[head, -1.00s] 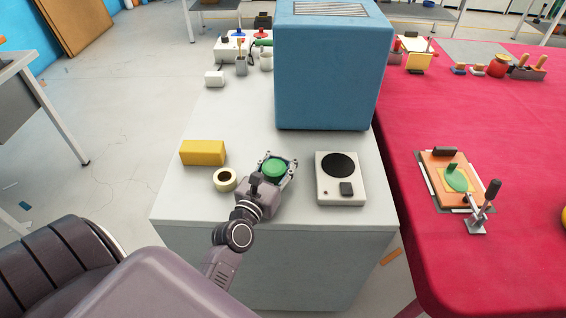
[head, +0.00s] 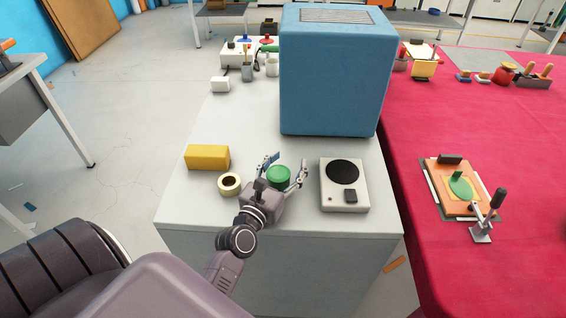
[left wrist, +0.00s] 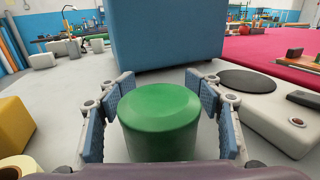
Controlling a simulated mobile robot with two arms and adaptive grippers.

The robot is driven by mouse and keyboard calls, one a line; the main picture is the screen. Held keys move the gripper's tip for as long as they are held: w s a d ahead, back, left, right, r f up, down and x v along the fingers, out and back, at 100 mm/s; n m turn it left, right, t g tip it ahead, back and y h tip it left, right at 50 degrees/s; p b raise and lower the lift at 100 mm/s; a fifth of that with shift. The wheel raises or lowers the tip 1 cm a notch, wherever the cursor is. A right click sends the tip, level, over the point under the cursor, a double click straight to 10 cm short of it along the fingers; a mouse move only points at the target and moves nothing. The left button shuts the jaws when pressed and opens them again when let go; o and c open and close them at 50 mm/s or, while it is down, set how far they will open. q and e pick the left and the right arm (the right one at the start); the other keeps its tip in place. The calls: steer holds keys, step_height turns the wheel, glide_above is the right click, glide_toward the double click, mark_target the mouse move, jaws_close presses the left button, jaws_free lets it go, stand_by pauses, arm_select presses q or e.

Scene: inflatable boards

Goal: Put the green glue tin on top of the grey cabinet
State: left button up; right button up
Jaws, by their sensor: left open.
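The green glue tin (head: 278,175) stands upright on the top of the grey cabinet (head: 190,211), near its front edge. My left gripper (head: 284,166) is open, with one finger on each side of the tin. In the left wrist view the tin (left wrist: 160,118) sits between the spread blue finger pads, with a gap visible on the right and a narrower one on the left. The tin's base is hidden by my gripper. My right gripper is not in view.
A yellow block (head: 207,157) and a tape roll (head: 229,184) lie left of the tin. A white device with a black disc (head: 344,185) is close on the right. A large blue box (head: 333,75) stands behind. The red table (head: 440,120) adjoins on the right.

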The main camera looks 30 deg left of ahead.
mark_target(273, 186)
arm_select(q)
steer(key=shift+s, duration=0.3)
steer(key=s, duration=0.3)
steer(key=s+d+b, duration=0.1)
steer(key=s, duration=0.3)
steer(key=s+b, duration=0.1)
steer(key=s, duration=0.2)
steer(key=shift+s+d, duration=0.15)
steer(key=shift+d, duration=0.25)
steer(key=shift+s+r, duration=0.15)
steer(key=shift+s, duration=0.35)
